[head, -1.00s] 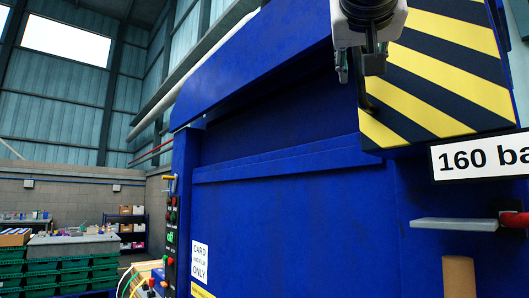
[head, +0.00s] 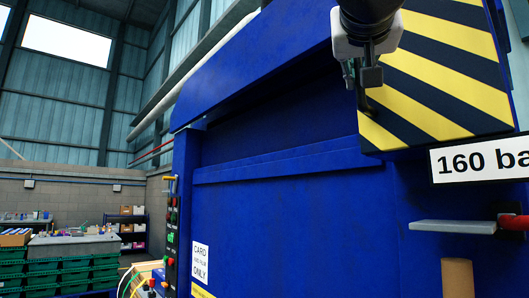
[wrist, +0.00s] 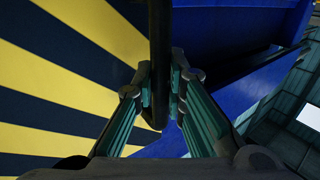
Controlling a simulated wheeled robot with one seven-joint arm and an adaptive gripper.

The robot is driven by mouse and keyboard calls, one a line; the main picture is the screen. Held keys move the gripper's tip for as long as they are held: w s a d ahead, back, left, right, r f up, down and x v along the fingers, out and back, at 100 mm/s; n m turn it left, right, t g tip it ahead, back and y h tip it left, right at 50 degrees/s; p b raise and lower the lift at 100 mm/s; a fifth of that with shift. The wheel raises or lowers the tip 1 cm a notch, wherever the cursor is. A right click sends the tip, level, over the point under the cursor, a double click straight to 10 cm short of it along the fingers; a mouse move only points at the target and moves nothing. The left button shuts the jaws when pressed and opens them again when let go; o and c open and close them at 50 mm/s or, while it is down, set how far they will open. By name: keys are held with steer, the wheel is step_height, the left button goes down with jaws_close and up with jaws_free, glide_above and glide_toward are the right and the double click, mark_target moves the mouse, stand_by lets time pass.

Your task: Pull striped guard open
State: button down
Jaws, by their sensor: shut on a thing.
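The striped guard (head: 445,75), with yellow and black diagonal bands, is at the upper right of the blue machine in the head view. It also fills the left of the wrist view (wrist: 60,75). A dark handle bar (head: 368,104) runs along the guard's left edge. My gripper (head: 361,82) is at this edge, at the top of the head view. In the wrist view my gripper's fingers (wrist: 160,95) are closed on the dark handle bar (wrist: 160,40) from both sides. My gripper hides the handle's upper part in the head view.
The blue machine front (head: 285,220) fills the middle. A grey shelf-like plate (head: 465,226) juts out at lower right, below a "160 ba" sign (head: 475,162). A control panel (head: 171,235) is at left. Green crates (head: 65,268) stand farther left.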

steer(key=shift+s+a+y, duration=0.25)
steer(key=shift+s+y, duration=0.1)
steer(key=shift+y, duration=0.15)
steer(key=s+a+n+y+p, duration=0.2)
steer(key=s+a+n+y, duration=0.2)
steer(key=s+n+y, duration=0.5)
steer(key=s+d+n+g+y, duration=0.3)
steer(key=s+n+g+y, duration=0.1)
steer(key=s, duration=0.4)
steer(key=s+d+n+g+y+b, duration=0.1)
steer(key=s+d+n+g+y, duration=0.3)
steer(key=s+g+y, duration=0.2)
steer(key=shift+s+y, duration=1.4)
steer(key=c, duration=1.6)
jaws_free()
steer(key=shift+d, duration=0.1)
